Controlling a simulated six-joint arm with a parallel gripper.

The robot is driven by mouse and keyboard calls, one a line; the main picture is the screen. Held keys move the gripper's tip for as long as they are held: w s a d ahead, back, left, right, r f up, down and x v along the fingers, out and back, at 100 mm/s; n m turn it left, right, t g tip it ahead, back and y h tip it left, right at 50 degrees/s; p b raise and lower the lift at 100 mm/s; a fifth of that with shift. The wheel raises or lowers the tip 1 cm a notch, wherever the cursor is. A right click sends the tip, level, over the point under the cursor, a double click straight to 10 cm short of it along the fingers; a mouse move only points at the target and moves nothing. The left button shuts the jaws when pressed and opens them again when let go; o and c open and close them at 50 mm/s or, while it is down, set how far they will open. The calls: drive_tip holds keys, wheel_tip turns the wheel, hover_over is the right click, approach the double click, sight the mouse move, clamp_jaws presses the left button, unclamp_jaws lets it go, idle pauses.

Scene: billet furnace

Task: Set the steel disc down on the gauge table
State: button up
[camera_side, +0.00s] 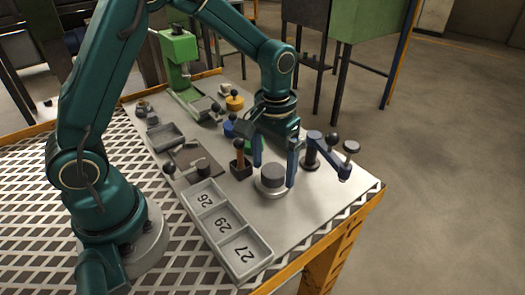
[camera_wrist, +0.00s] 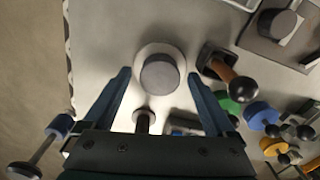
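The steel disc (camera_side: 272,174) is a short dark grey cylinder. It sits flat on a wider round pale base (camera_side: 268,191), which looks like the gauge table. In the wrist view the disc (camera_wrist: 160,77) lies inside the pale rim of that base (camera_wrist: 160,46). My gripper (camera_side: 274,174) is low, with one finger on each side of the disc. In the wrist view my gripper (camera_wrist: 159,75) is open, and a gap shows between each finger and the disc.
A blue swing arm with dark knobs (camera_side: 330,150) stands close on the right. A dark box with a wooden-handled tool (camera_side: 240,165) stands close on the left. A numbered grey tray (camera_side: 222,228) lies in front. A green press (camera_side: 180,60) stands behind. The plate's front right is clear.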

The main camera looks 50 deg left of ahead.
sight(273, 170)
drive_tip(key=shift+r, duration=0.1)
wheel_tip(273, 170, up, 11)
drive_tip(key=s+a+m+t, duration=0.1)
drive_tip(key=s+t, duration=0.4)
drive_tip(key=s, duration=0.8)
drive_tip(key=shift+r+m+t, duration=0.3)
drive_tip(key=shift+r+m, duration=0.15)
drive_tip(key=shift+m, duration=0.15)
